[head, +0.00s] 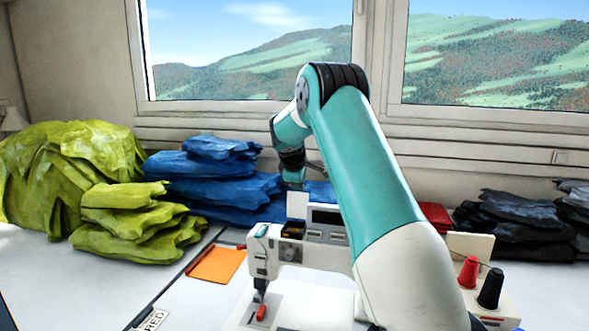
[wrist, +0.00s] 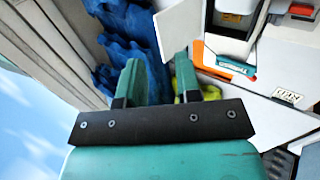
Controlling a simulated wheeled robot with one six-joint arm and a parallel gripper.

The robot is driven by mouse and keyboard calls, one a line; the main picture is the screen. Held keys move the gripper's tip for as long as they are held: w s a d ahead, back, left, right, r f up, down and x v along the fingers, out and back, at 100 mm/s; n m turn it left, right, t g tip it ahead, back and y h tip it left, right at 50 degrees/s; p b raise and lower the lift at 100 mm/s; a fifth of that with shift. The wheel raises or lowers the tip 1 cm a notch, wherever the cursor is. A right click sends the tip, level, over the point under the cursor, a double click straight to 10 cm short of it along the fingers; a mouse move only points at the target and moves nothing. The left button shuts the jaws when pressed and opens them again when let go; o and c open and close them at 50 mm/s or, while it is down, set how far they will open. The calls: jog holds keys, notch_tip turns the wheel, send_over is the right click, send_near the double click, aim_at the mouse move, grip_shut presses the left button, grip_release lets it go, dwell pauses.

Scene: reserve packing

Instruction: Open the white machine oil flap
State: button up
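The white sewing machine (head: 300,255) stands on the table, partly hidden behind my arm. On its top a dark compartment (head: 292,229) is open, with something orange-yellow inside; it also shows in the wrist view (wrist: 232,18). A white panel, seemingly the oil flap (head: 297,205), stands raised at the compartment's back edge. It also shows in the wrist view (wrist: 180,28). My gripper (head: 294,184) is just above the panel in the head view. In the wrist view my gripper (wrist: 156,72) has its fingers apart with nothing between them. Whether a finger touches the panel cannot be told.
Blue cloth stacks (head: 215,180) and yellow-green cloth (head: 130,220) lie to the left. An orange sheet (head: 216,264) lies beside the machine. Red (head: 468,272) and black (head: 491,288) spools stand on the right. Dark cloth (head: 515,225) lies behind them.

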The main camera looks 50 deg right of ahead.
jog(key=b+v, duration=0.2)
jog(key=v, duration=0.9)
jog(key=shift+r, duration=0.15)
jog(key=shift+a, duration=0.1)
